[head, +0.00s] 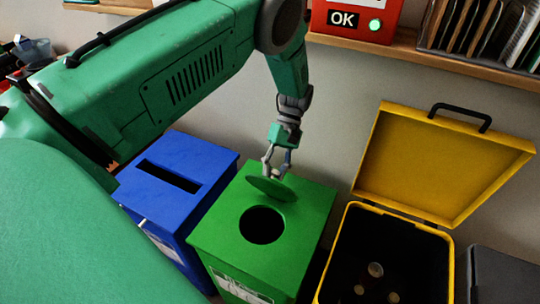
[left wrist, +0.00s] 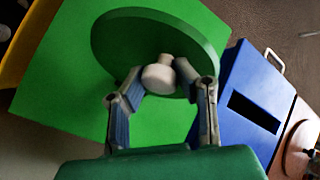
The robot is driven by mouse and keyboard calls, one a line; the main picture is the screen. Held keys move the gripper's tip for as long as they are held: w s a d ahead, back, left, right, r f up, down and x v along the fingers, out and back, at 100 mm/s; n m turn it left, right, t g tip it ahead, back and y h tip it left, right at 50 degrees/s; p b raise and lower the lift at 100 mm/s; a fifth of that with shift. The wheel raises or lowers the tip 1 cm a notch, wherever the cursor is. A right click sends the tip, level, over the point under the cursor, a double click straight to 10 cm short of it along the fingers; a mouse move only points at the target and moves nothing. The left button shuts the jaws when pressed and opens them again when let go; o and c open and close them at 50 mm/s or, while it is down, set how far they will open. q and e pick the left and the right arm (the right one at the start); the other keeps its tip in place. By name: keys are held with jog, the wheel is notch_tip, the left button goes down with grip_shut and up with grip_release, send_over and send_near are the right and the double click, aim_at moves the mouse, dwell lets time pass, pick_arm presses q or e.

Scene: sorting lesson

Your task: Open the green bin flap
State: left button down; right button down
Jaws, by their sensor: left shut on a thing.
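The green bin (head: 310,205) stands between a blue bin and a yellow bin, with a dark round hole (head: 262,226) in its top. The round green flap (head: 270,189) is tilted up behind the hole, leaving it uncovered. My left gripper (head: 276,172) is at the flap from above and behind. In the left wrist view my left gripper (left wrist: 160,76) has its fingers on both sides of the flap's pale knob (left wrist: 158,77) and is shut on it. The flap's disc (left wrist: 150,40) fills the top of that view. My right gripper is not in view.
The blue bin (head: 215,152) with a slot is close on the left. The yellow bin (head: 350,230) on the right has its lid (head: 435,160) raised, with small items inside. A wall shelf (head: 400,50) holds a red box (head: 352,15) marked OK with a green light.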

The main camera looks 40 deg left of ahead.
pick_arm(q)
jog(key=w+a+f+g+b, duration=0.1)
jog(key=w+b, duration=0.5)
jog(key=b, duration=0.2)
jog(key=shift+a+f, duration=0.1)
dwell(0.4)
jog(key=c, duration=1.2)
grip_release()
jog(key=shift+w+a+r, duration=0.1)
jog(key=shift+r, duration=0.1)
